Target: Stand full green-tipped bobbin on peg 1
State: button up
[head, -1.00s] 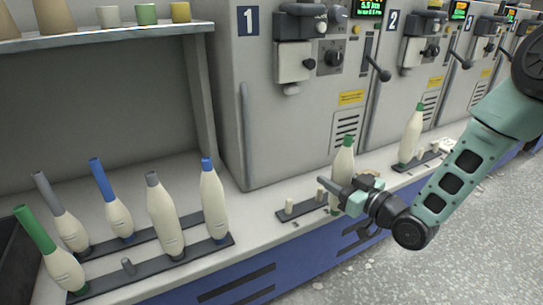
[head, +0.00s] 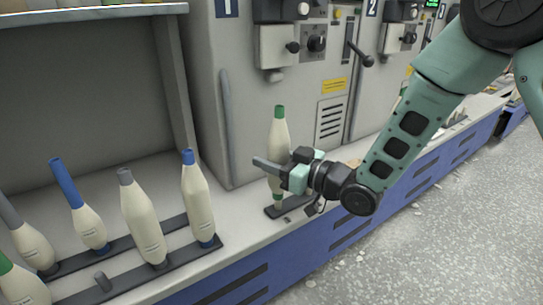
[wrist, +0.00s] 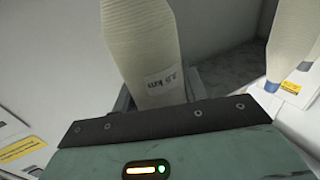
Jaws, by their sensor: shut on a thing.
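The full green-tipped bobbin, cream with a green top (head: 279,128), is upright at the front of machine 1. My gripper (head: 277,173) is shut on its lower body, coming from the right. The bobbin is over the left end of a dark peg rail (head: 274,213) on the ledge. My gripper hides much of the rail, and I cannot tell whether the bobbin's foot is seated on a peg. In the wrist view the bobbin (wrist: 150,50) stands between the jaws, with a label facing the camera.
The machine 1 front (head: 255,120) stands close behind the held bobbin. Another green-tipped bobbin is partly hidden behind my arm.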

jog(key=shift+f+b, duration=0.65)
jog(key=shift+f, duration=0.55)
jog(key=shift+f+b, duration=0.35)
jog(key=shift+f, duration=0.25)
dwell(0.5)
jog(key=o, duration=0.7)
jog(key=shift+o, duration=0.2)
jog(key=v, duration=1.1)
